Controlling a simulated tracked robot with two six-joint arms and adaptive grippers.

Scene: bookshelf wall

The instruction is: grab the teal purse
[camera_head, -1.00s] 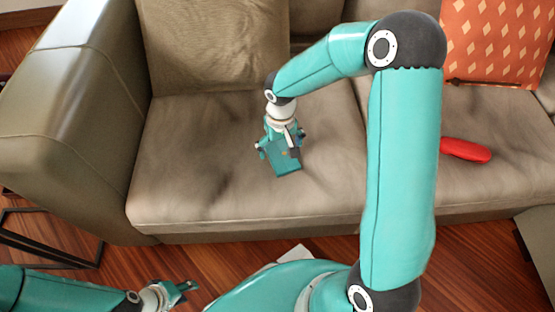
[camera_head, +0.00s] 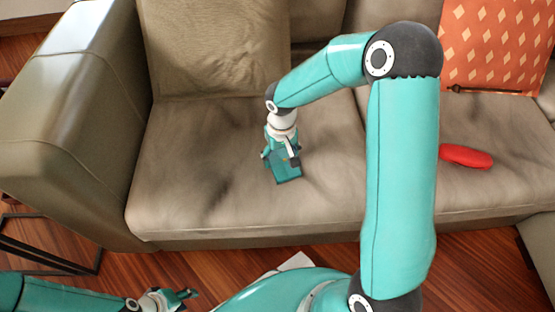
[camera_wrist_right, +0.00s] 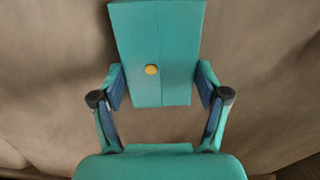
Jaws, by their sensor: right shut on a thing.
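The teal purse (camera_head: 288,173) is on the seat of the sofa, left of the middle in the head view. It is a boxy teal shape with a small yellow button, seen close up in the right wrist view (camera_wrist_right: 180,45). My right gripper (camera_head: 281,156) reaches down to it from above, and its two fingers press on opposite sides of the purse; the fingers also show in the right wrist view (camera_wrist_right: 160,88). My left gripper (camera_head: 185,297) is empty, low at the left over the floor, too small to tell its opening.
The brown sofa (camera_head: 190,190) has a grey-brown back cushion (camera_head: 215,50). An orange patterned pillow (camera_head: 497,45) and a red object (camera_head: 466,157) lie to the right. A dark metal frame (camera_head: 50,262) stands by the left armrest. The seat left of the purse is clear.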

